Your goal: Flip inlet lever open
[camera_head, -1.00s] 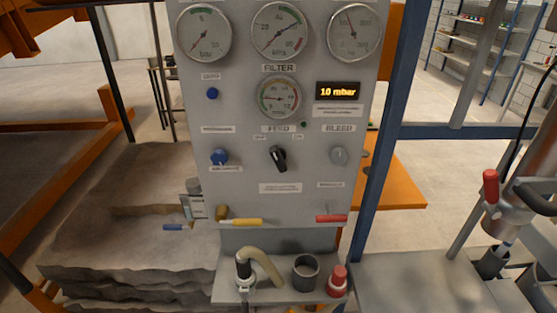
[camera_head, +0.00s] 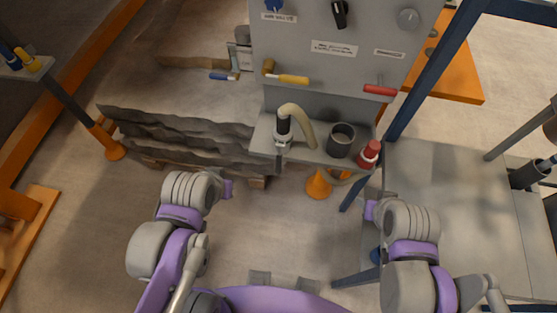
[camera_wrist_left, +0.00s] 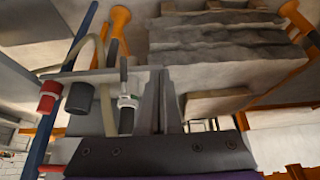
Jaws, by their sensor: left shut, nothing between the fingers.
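Three small levers sit along the lower edge of the grey panel in the head view: a blue-handled lever (camera_head: 223,76) at its left, a yellow-handled lever (camera_head: 290,79) beside it, and a red-handled lever (camera_head: 380,90) at its right. All three handles lie about level. I cannot read which is the inlet. My left gripper (camera_wrist_left: 165,100) is shut and empty in the left wrist view; in the head view its arm is below and left of the panel, clear of the levers. My right arm (camera_head: 410,220) is at lower right, its fingertips not discernible.
A shelf below the panel carries a hose fitting (camera_head: 283,130) with a beige hose, a dark cup (camera_head: 341,139) and a red-capped item (camera_head: 369,153). The layered sandbed (camera_head: 180,135) is left of it. A blue post (camera_head: 420,85) and a grey table (camera_head: 440,170) stand right.

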